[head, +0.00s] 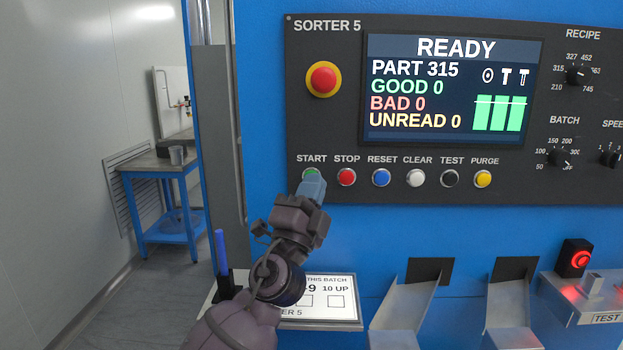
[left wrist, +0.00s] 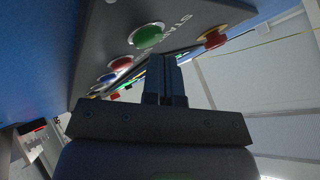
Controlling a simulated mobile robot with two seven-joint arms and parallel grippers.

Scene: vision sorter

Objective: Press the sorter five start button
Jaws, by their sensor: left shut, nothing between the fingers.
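The Sorter 5 panel (head: 445,190) has a row of round buttons. The green start button (head: 312,173) is at the left end of the row, partly covered by my left gripper (head: 314,182). The start button also shows in the left wrist view (left wrist: 146,36), domed green in a metal ring. My left gripper's fingertips (left wrist: 162,62) are shut and empty, close to the start button. I cannot tell whether they touch it. The screen (head: 450,95) reads READY, PART 315, with GOOD, BAD and UNREAD at 0. My right gripper is not in view.
The red stop button (head: 347,177) is just right of start. A red emergency button (head: 323,79) on yellow sits above. Below are a card (head: 330,285), metal chutes (head: 405,305) and a test station with a red light (head: 579,259). A blue bench (head: 160,195) stands at the left.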

